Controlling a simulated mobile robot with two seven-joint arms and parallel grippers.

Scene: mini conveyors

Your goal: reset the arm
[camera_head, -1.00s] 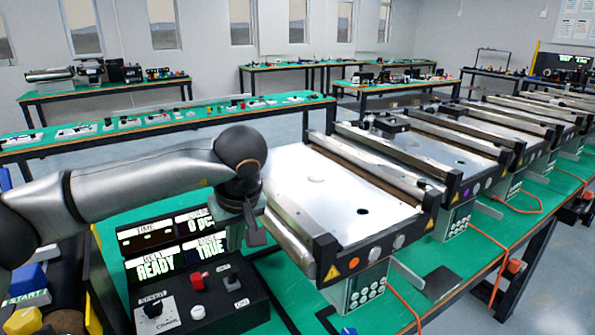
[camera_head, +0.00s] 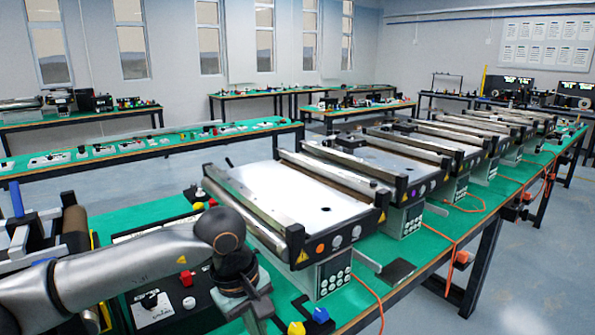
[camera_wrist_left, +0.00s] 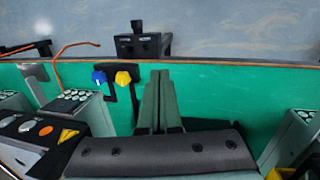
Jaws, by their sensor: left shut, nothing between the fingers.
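My left arm (camera_head: 120,265) comes in from the lower left in the head view, bent at a dark round joint. My left gripper (camera_head: 262,318) hangs below that joint, partly cut off at the bottom edge, over the front of the green table (camera_head: 447,245). In the left wrist view my left gripper (camera_wrist_left: 159,88) shows two grey-green fingers shut together with nothing between them. My right arm and gripper are not in view.
A mini conveyor (camera_head: 290,196) stands close right of my left gripper, with more conveyors behind it. A control panel with a red button (camera_head: 186,278) lies beneath my arm. A yellow knob (camera_head: 296,328) and blue knob (camera_head: 320,314) sit just right of the gripper.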

